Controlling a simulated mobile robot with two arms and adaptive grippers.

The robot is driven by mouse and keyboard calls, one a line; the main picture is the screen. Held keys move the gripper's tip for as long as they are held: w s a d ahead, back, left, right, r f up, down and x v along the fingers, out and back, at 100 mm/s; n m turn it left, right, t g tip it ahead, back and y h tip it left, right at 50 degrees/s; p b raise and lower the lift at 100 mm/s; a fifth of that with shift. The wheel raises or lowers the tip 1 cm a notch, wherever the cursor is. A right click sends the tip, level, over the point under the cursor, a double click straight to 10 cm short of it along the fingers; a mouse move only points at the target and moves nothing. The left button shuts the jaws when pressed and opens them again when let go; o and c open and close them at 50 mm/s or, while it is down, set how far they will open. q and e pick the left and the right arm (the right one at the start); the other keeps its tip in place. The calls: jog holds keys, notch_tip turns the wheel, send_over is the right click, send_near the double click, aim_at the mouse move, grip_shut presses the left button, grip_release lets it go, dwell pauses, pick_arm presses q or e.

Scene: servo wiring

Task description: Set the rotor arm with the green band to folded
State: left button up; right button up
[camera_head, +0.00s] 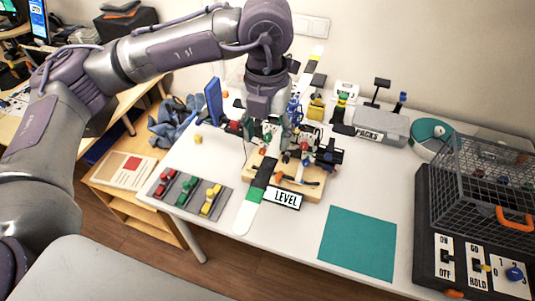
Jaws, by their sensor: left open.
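A flat white rotor arm with a green band (254,195) and a dark section points towards the table's front edge, beside the LEVEL sign (283,198). Its inner end lies at a wooden board (314,188) crowded with small parts. My left gripper (272,136) points down over the inner end of the green-banded arm, above the board. It is open; its fingertips are hard to separate from the parts behind them. The arm's joint is hidden. My right gripper is not in view.
A grey holder (190,191) with red, green and yellow pieces is at the front left. A teal mat (358,243) lies empty at the front. A wire basket (485,180) and a switch panel (481,268) are at right. A grey PACKS box (381,126) stands behind.

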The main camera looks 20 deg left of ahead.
aim_at(267, 166)
pick_arm(q)
jog(key=f, duration=0.2)
jog(key=f+p, duration=0.1)
jog(key=f, duration=0.4)
jog(key=shift+w+f+p, duration=0.25)
jog(key=shift+p, duration=0.15)
jog(key=shift+f, duration=0.5)
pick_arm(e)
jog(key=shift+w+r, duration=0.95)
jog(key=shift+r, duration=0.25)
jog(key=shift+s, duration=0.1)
pick_arm(q)
grip_shut()
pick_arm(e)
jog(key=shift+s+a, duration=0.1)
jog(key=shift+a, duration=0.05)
